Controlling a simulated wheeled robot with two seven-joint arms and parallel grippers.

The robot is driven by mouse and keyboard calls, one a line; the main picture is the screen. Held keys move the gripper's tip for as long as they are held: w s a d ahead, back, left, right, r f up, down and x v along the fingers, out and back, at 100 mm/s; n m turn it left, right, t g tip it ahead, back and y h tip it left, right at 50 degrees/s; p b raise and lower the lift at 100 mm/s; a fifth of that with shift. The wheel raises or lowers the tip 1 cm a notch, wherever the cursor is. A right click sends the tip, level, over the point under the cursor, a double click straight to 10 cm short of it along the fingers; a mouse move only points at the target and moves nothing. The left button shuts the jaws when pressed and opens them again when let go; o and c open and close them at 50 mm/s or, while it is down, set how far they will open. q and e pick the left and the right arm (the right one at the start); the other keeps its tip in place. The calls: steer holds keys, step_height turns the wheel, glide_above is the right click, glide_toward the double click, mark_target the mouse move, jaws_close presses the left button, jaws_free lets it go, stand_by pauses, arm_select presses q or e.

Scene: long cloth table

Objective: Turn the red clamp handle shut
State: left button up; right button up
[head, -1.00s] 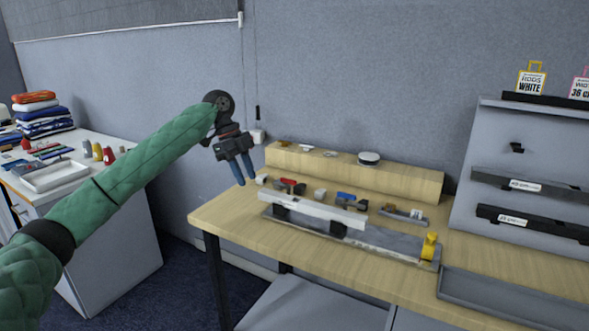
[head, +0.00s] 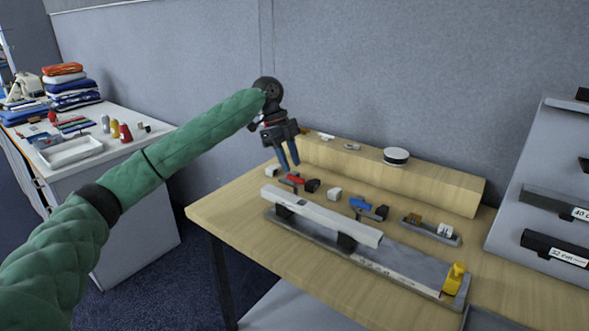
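The red clamp handle (head: 295,179) lies at the left part of the wooden table, behind the long pale bar, with a black part at its right. My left gripper (head: 289,167) points down just above and behind the red handle. Its two blue fingers are a little apart, and nothing shows between them. Whether a fingertip touches the handle I cannot tell. A similar clamp with a blue handle (head: 360,204) sits further right. My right gripper is not in view.
A long pale bar (head: 322,217) on a grey base (head: 405,271) runs along the table front, with a yellow piece (head: 455,278) at its right end. A raised wooden block (head: 440,187) stands behind. A grey rack (head: 545,190) is at right.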

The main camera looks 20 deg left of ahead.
mark_target(295, 177)
arm_select(q)
steer(key=shift+x, duration=1.75)
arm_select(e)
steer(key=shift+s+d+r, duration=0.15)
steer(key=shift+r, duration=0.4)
arm_select(q)
jaws_close()
steer(key=shift+r, duration=0.1)
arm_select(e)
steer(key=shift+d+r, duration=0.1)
